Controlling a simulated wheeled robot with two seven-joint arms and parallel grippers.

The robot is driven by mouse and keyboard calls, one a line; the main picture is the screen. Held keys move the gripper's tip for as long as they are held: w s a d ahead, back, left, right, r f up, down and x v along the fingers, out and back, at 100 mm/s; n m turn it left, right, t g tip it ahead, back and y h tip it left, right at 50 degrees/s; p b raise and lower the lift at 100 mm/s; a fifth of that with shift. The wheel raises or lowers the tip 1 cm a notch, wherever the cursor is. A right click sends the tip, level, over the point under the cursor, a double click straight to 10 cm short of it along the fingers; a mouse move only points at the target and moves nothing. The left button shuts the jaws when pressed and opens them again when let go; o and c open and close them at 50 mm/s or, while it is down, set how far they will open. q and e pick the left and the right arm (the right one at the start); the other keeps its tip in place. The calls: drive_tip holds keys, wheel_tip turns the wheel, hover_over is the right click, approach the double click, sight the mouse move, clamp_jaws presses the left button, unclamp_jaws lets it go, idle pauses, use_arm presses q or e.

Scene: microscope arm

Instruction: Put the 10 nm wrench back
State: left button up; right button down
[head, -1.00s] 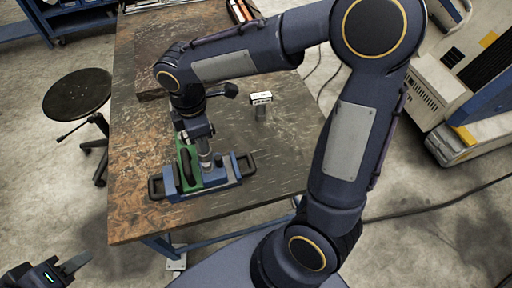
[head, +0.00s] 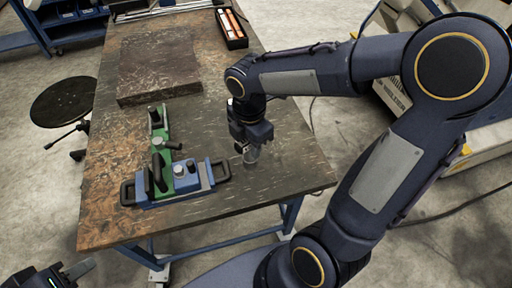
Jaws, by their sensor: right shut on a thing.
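My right gripper (head: 250,152) points down over the workbench (head: 120,220), to the right of the blue fixture. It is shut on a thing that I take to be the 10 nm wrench. The wrench is mostly hidden by the gripper and wrist, with no label readable. The small stand with a white label seen earlier on the bench does not show now; the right arm may cover it. My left gripper (head: 78,270) is at the bottom left corner, away from the bench, partly cut off. Its finger opening cannot be made out.
A blue fixture (head: 210,176) with black side handles and a green part (head: 162,125) stands on the bench. A dark raised slab (head: 160,60) lies behind it. A black tray (head: 232,30) with orange items is at the back. A round stool (head: 62,102) stands left.

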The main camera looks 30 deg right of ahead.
drive_tip(key=shift+w+d+f, duration=0.65)
drive_tip(key=shift+w+f, duration=0.1)
drive_tip(key=shift+f, duration=0.8)
drive_tip(key=shift+w+d+f, duration=0.6)
drive_tip(key=shift+w+f, duration=0.1)
drive_tip(key=shift+f, duration=0.85)
drive_tip(key=shift+w+d+f, duration=0.65)
drive_tip(key=shift+w+f, duration=0.1)
drive_tip(key=shift+f, duration=0.8)
drive_tip(key=shift+f, duration=0.2)
drive_tip(key=c, duration=1.1)
unclamp_jaws()
drive_tip(key=shift+o, duration=0.2)
